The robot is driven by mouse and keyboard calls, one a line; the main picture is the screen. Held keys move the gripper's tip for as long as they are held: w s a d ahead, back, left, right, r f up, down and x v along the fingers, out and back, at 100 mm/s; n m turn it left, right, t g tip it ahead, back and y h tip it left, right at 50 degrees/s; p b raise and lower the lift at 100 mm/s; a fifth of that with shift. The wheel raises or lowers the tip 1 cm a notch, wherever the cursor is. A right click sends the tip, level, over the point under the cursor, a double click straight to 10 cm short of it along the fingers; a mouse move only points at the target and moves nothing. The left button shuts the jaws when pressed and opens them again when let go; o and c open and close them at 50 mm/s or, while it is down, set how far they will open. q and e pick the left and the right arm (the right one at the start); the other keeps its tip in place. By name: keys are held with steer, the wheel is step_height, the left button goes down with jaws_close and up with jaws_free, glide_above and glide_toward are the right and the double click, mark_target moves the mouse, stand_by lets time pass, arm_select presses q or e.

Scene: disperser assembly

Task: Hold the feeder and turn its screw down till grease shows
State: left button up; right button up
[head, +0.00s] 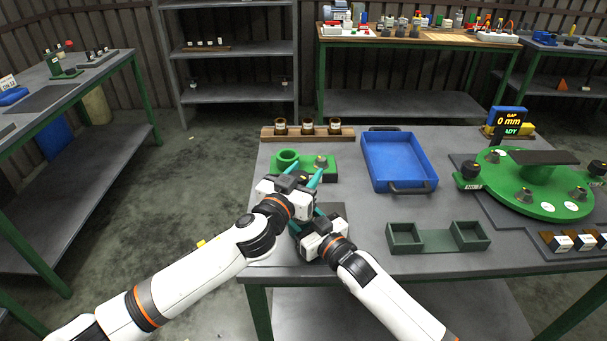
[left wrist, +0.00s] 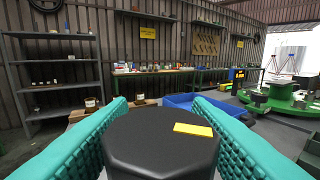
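My left gripper (head: 303,177) is over the front left of the table, teal fingers pointing away. In the left wrist view a dark, many-sided knob (left wrist: 160,140) with a yellow mark (left wrist: 193,130) fills the space between the teal fingers, which appear to touch both its sides. It looks like the top of the feeder's screw. The feeder's body is hidden behind my grippers in the head view. My right gripper (head: 308,219) is low, just in front of and below the left one, over a dark pad (head: 331,208). What lies between its fingers is hidden. No grease is visible.
A green holder (head: 330,177) and a wooden rack with several jars (head: 347,134) lie behind. A blue tray (head: 400,153), a green two-bin holder (head: 437,241) and a green turntable (head: 540,207) stand to the right. A display (head: 507,120) reads 0 mm.

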arm_select(q)
steer(key=c, duration=0.7)
steer(key=shift+o, duration=0.2)
steer(key=shift+f+m+h, duration=0.1)
steer(key=shift+m+h, duration=0.2)
steer(key=shift+h, duration=0.1)
steer(key=m+g+h, duration=0.2)
steer(key=h, duration=0.1)
steer(key=shift+s+d+g, duration=0.1)
steer(key=shift+g, duration=0.2)
steer(key=m+g+h, duration=0.1)
steer(key=m+g, duration=0.1)
steer(key=m+g+h, duration=0.3)
steer(key=g, duration=0.2)
steer(key=shift+s+d+m+h, duration=0.3)
steer(key=shift+m+h, duration=0.1)
steer(key=m+g, duration=0.2)
steer(key=g, duration=0.1)
steer(key=m+g+h, duration=0.1)
steer(key=g, duration=0.1)
steer(key=shift+s+d+m, duration=0.15)
steer(key=shift+s+m, duration=0.15)
steer(key=shift+s+m+g, duration=0.15)
steer(key=shift+m+g, duration=0.65)
steer(key=shift+g, duration=0.5)
steer(key=shift+s+m+g, duration=0.15)
steer(key=shift+m+g, duration=0.65)
steer(key=shift+g, duration=0.5)
steer(key=shift+s+g, duration=0.1)
steer(key=shift+g, duration=0.3)
